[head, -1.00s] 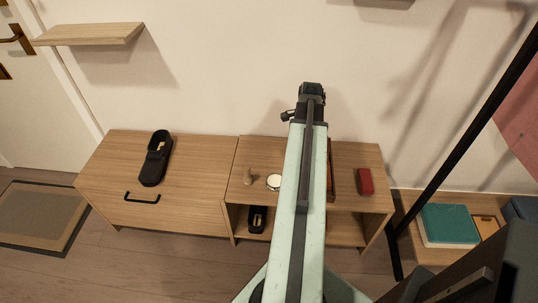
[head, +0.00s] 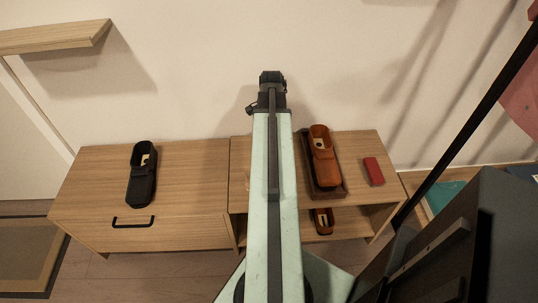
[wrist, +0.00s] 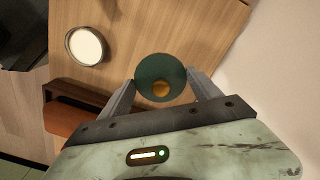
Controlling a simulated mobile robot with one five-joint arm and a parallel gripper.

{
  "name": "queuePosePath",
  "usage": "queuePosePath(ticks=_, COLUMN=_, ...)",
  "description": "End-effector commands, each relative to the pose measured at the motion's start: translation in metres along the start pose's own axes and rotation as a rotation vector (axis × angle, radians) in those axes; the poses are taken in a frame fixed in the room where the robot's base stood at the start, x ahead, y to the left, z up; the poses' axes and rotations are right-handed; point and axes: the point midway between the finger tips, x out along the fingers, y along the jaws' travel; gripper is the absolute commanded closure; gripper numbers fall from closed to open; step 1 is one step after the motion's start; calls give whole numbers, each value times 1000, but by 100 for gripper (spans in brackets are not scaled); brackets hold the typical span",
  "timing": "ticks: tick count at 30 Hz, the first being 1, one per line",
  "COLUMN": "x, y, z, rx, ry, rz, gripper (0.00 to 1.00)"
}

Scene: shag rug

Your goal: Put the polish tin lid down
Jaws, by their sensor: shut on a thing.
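My gripper (wrist: 161,80) is shut on the polish tin lid, a round dark green disc with a gold centre (wrist: 160,90), in the wrist view. The lid is held between the fingertips above the wooden cabinet top (wrist: 150,25). A round tin with a pale face (wrist: 86,47) and a dark rim sits on that top, up and left of the lid and apart from it. In the head view my arm hides the tin, and I cannot make out the lid there.
A brown shoe (head: 322,160) lies in a dark tray (head: 341,191) right of my arm, with a red block (head: 373,171) beyond. Another brown shoe (head: 323,222) is on the lower shelf. A black shoe (head: 141,180) lies at left. Bare wood (head: 195,170) lies between it and my arm.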

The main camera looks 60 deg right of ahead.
Motion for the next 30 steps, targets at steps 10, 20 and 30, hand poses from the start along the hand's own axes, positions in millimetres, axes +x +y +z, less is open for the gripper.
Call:
queuePosePath(ticks=10, x=45, y=0, z=0, rx=1, ry=0, rz=0, gripper=66)
queuePosePath(ticks=20, x=83, y=0, z=0, rx=1, ry=0, rz=0, gripper=66)
queuePosePath(ticks=30, x=83, y=0, z=0, rx=1, ry=0, rz=0, gripper=19)
